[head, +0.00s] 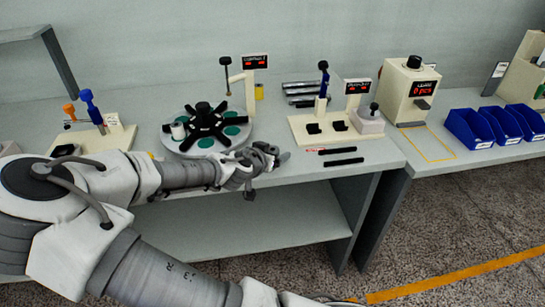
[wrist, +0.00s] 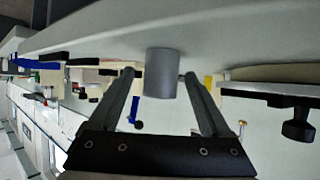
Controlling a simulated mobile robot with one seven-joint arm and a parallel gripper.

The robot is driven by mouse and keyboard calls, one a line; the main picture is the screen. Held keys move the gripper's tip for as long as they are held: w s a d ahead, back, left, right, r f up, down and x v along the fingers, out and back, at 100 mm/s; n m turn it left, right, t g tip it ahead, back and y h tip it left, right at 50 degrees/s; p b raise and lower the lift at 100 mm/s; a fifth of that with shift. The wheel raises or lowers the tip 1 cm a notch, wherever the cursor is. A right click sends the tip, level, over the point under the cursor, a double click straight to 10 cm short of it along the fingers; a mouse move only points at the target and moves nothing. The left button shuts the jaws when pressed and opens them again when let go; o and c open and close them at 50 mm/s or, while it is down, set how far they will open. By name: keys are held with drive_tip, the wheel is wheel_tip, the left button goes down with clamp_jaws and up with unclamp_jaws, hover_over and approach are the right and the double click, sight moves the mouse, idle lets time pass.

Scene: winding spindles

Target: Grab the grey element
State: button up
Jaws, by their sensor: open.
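A grey cylinder, the grey element (wrist: 162,74), shows in the wrist view against the pale table surface. It is between the two fingers of my gripper (wrist: 159,78), near their tips. The fingers are apart, with a gap showing on each side of the cylinder. In the head view my gripper (head: 268,158) is low at the front edge of the table, just right of the round turntable. I cannot clearly make out the grey element there; my gripper seems to cover it.
The round turntable (head: 173,148) with black arms and green pads is left of my gripper. A cream fixture (head: 302,130) and two black bars (head: 343,161) are to the right. A counter box (head: 406,92) and blue bins (head: 468,127) stand farther right.

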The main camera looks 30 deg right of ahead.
clamp_jaws()
idle(0.3)
